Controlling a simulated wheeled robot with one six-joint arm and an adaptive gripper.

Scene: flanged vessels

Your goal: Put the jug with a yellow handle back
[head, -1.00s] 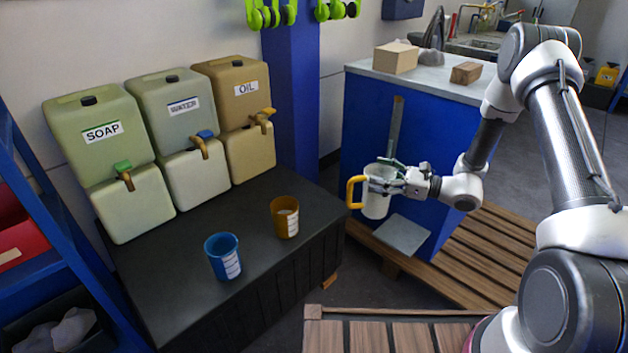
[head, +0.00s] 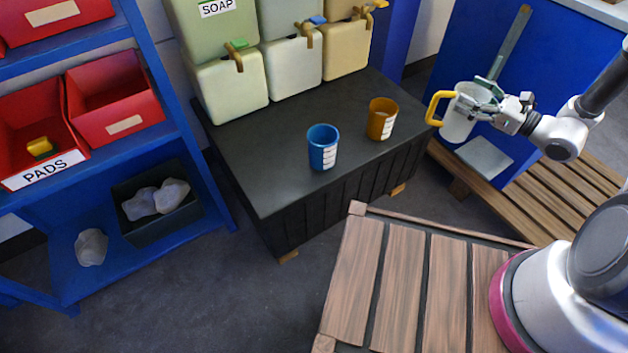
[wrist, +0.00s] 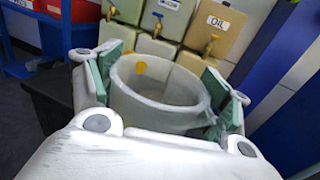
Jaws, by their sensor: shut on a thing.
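The white jug with a yellow handle (head: 461,118) is in my gripper (head: 484,104), right of the black bench in the head view. The jug is upright and in the air, its handle pointing left. My gripper is shut around the jug's body. In the wrist view the jug's open rim (wrist: 160,92) sits between the green finger pads, and it looks empty. A blue jug (head: 322,148) and an orange-brown jug (head: 382,119) stand on the black bench (head: 270,182), with bare bench top around them.
SOAP (head: 228,85) and other canisters with taps stand along the back of the bench. A blue shelf (head: 160,95) with red bins is at left. A slatted wooden platform (head: 400,290) lies in front. A blue cabinet (head: 560,60) stands behind my gripper.

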